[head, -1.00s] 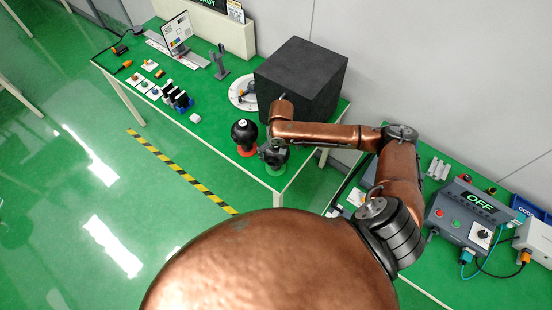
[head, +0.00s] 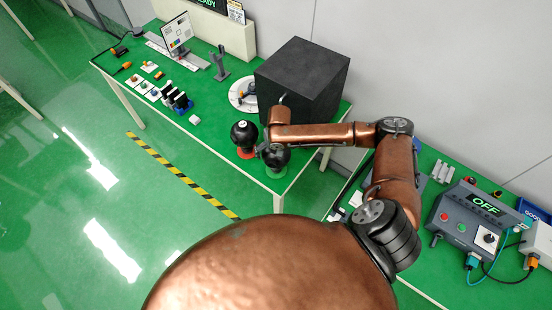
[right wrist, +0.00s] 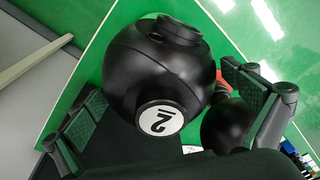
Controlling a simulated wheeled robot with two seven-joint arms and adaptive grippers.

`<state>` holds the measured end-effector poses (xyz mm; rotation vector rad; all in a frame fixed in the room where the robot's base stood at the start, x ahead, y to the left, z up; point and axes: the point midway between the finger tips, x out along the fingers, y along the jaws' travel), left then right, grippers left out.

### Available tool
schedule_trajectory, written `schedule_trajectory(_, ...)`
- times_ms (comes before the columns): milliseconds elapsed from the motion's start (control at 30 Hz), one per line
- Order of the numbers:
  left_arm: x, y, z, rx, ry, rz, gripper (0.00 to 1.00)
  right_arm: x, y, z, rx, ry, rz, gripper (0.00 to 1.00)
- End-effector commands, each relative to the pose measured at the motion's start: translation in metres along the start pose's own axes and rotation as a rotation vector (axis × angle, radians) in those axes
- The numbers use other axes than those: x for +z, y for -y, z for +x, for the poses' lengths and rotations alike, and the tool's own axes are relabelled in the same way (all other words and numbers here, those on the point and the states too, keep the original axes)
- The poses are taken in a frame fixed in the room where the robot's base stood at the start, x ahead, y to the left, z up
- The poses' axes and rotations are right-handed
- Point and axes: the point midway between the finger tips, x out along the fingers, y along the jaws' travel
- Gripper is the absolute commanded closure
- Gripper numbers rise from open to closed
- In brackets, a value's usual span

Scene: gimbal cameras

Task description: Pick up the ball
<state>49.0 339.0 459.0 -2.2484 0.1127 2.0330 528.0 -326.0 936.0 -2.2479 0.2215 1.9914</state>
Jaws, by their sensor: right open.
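A black ball (head: 278,159) stands in a green ring near the front corner of the green table. In the right wrist view the black ball (right wrist: 150,70) is large and carries a white disc with a figure that looks like a 2. A second black ball (head: 243,131) sits on a red ring to its left; it shows partly behind a finger in the right wrist view (right wrist: 224,126). My right gripper (right wrist: 172,108) is open, its fingers on either side of the disc-marked ball, with no clear contact visible. My left gripper is not in view.
A large black box (head: 303,78) stands close behind the balls, by a white round plate (head: 238,97). Small parts, a blue rack (head: 183,106) and a monitor (head: 177,33) are farther left. A control box reading OFF (head: 470,215) is on the right table.

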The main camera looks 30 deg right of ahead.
Motion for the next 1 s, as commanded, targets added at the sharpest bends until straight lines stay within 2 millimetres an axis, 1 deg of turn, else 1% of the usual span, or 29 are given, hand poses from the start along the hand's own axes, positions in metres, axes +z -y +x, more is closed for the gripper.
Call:
schedule_trajectory(67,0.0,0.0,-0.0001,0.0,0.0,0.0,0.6,0.0003,0.0002,0.0037,0.0,0.0,0.0,0.0)
schedule_trajectory(267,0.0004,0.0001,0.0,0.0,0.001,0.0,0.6,0.0004,0.0001,0.004,-0.001,0.0,0.0,0.0)
schedule_trajectory(1000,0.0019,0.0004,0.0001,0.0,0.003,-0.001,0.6,0.0004,-0.0003,0.0038,0.0,0.0,0.001,0.51)
